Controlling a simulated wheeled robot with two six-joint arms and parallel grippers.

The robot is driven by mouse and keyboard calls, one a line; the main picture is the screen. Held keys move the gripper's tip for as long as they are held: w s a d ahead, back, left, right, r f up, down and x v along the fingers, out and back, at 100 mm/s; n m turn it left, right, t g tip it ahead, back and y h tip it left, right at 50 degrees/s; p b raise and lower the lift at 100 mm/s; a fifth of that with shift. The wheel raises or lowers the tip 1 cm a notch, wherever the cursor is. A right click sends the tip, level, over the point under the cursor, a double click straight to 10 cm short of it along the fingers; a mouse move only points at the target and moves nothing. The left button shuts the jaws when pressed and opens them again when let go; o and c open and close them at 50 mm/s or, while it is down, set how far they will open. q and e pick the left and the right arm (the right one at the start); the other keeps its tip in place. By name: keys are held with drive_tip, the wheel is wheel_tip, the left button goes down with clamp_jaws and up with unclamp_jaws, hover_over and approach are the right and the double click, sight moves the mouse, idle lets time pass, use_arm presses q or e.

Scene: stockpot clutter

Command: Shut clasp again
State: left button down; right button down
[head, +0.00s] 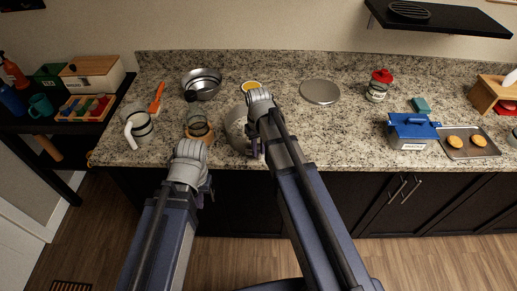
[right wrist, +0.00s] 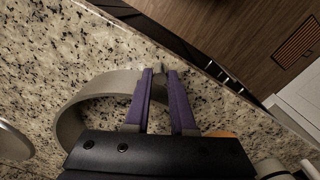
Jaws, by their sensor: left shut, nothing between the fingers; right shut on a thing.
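A grey metal ring (head: 236,129), like a springform pan band, stands on the granite counter near its front edge, partly hidden behind my right arm. In the right wrist view its curved wall (right wrist: 72,117) runs behind the fingers. My right gripper (head: 255,150) points down at the ring's front right side. Its purple fingers (right wrist: 160,78) are shut on a small grey piece (right wrist: 158,73), which appears to be the clasp. Whether the clasp lies flat against the band cannot be seen. My left gripper (head: 207,191) is shut and empty, in front of the counter edge.
Left of the ring stand a glass jar (head: 198,122), metal bowls (head: 203,80) and a white-handled mug (head: 137,128). A yellow-topped cup (head: 251,86) is behind. A round grey disc (head: 320,91) lies back right. A blue-lidded box (head: 411,130) stands farther right; counter between is clear.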

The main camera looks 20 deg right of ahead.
idle(0.3)
drive_tip(key=shift+w+d+n, duration=0.2)
drive_tip(key=shift+w+n, duration=0.05)
drive_tip(key=shift+n, duration=0.45)
drive_tip(key=c, duration=0.8)
unclamp_jaws()
drive_tip(key=shift+o, duration=0.2)
